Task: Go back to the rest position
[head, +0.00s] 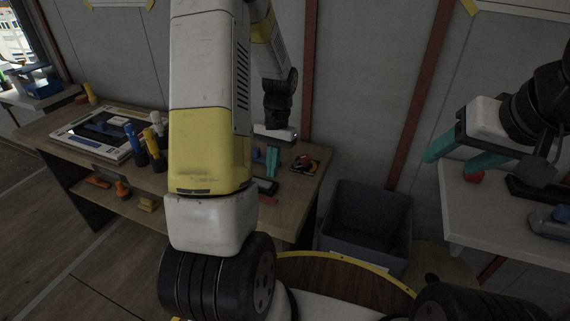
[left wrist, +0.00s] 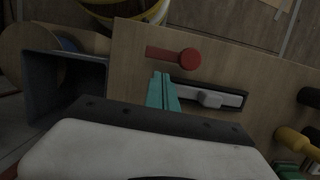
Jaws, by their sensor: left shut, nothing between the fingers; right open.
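My left gripper (head: 271,172) hangs with teal fingers pointing down over the right part of the wooden bench (head: 300,190). In the left wrist view its fingers (left wrist: 163,88) are shut together with nothing between them. Its arm covers much of the middle of the head view. My right gripper (head: 456,156) is at the right, raised near the edge of a white table (head: 458,205). Its teal fingers are apart and empty.
A grey bin (head: 366,225) stands between bench and table. Near the left fingers lie a red round-ended piece (left wrist: 188,59) and a black holder (left wrist: 232,98) with a pale part. A white-framed panel (head: 84,148) and several upright handled tools (head: 138,150) occupy the bench's left.

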